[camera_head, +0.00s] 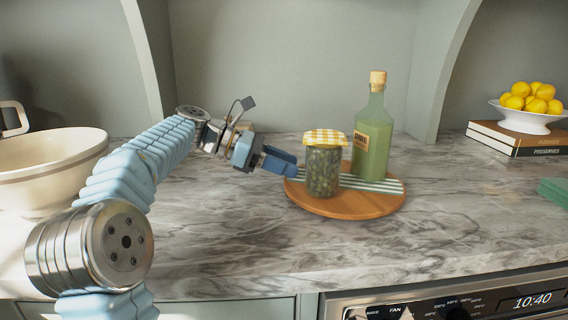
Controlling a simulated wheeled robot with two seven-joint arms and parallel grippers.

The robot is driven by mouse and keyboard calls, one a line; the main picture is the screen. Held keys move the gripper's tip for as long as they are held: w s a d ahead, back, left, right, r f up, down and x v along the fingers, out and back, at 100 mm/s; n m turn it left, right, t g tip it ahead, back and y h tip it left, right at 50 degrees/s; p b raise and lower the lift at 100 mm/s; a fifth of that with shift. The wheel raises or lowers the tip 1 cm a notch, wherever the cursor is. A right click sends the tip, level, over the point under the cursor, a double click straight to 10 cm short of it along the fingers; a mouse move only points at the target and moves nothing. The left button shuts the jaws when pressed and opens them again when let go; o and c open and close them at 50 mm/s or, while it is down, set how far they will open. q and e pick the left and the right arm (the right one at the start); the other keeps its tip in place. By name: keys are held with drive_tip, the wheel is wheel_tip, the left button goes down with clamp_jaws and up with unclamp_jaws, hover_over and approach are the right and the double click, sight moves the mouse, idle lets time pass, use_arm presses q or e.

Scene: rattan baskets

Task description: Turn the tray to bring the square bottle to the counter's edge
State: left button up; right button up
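The round wooden tray (352,207) lies on the marble counter, right of the picture's middle. The square bottle (373,140), greenish with a cork and a tan label, stands upright at the tray's back right. A jar of dark green contents (322,170) with a yellow checked cover stands at the tray's front left. A striped cloth (375,184) lies across the tray. My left gripper (282,160) comes in from the left, its blue fingers close together and empty, beside the tray's left edge and the jar. Whether it touches the tray is unclear. My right gripper is not in view.
A cream bowl (40,165) stands at the far left. A white dish of lemons (527,119) sits on stacked books (515,140) at the back right. A green item (555,191) lies at the right edge. The counter before the tray is clear, above an oven panel (440,305).

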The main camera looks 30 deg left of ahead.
use_arm(q)
drive_tip(key=v, duration=0.7)
drive_tip(key=shift+s+a, duration=0.15)
drive_tip(key=shift+a, duration=0.05)
drive_tip(key=shift+c, duration=0.2)
